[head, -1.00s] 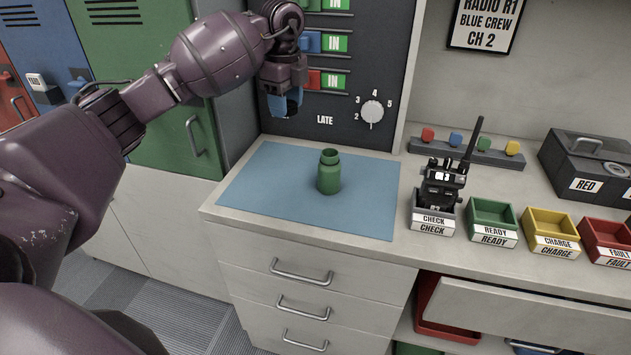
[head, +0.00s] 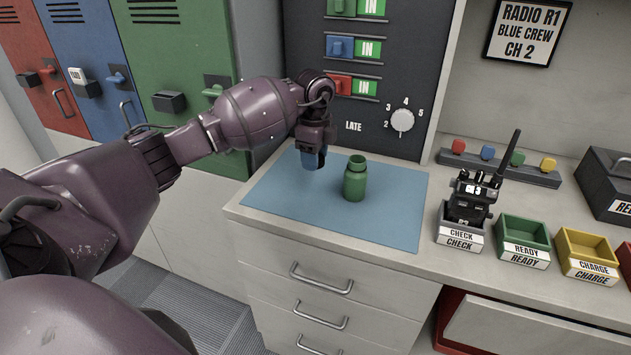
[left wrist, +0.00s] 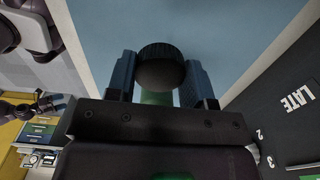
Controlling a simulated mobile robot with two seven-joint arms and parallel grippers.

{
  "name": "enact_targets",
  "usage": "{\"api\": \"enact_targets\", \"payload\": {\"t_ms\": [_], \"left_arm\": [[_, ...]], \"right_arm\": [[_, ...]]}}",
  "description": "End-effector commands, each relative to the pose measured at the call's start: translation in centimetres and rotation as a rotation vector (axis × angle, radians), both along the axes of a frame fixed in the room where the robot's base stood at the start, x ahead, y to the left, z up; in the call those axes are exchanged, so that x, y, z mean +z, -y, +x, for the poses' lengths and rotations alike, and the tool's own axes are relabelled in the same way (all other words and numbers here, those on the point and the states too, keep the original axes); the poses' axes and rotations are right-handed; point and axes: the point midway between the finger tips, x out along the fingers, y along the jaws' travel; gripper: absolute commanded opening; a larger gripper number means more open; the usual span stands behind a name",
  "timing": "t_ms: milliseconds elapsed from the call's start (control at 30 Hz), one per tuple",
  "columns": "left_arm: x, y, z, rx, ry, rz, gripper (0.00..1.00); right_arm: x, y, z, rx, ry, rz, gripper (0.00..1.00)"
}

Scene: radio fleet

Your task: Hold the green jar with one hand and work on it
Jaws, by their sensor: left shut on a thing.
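The green jar (head: 355,179) stands upright on a blue mat (head: 290,204). Its mouth looks open, with no lid on it. My left gripper (head: 314,162) is low over the mat, to the left of the jar and slightly behind it, apart from it in the picture. In the left wrist view my left gripper (left wrist: 160,82) is shut on a dark round lid (left wrist: 160,66) with a ridged edge. A green patch shows just below the lid there; I cannot tell what it is. In the head view the lid is hidden.
A dark panel (head: 375,105) with switches and a knob rises behind the mat. To the right stand a radio (head: 470,195) in a grey CHECK tray (head: 461,238), a green READY tray (head: 524,253) and a yellow CHARGE tray (head: 588,265). The mat's front part is clear.

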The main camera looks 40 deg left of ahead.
Motion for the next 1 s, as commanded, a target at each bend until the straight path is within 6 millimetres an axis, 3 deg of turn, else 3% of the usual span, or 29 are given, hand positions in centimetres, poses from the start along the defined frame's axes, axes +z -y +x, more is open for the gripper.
{"api": "enact_targets", "payload": {"t_ms": [333,633,1000], "left_arm": [[-2.6,0.0,0.0,-0.001,-0.001,0.0,0.19],[-7.0,0.0,0.0,0.0,-0.002,0.0,0.19],[-7.4,0.0,0.0,-0.001,0.0,0.0,0.19]], "right_arm": [[-0.1,-0.1,0.1,0.001,0.002,0.001,0.87],[-0.5,-0.1,0.2,0.002,-0.002,0.0,0.87],[-0.2,-0.2,0.5,0.004,0.006,0.0,0.87]]}}
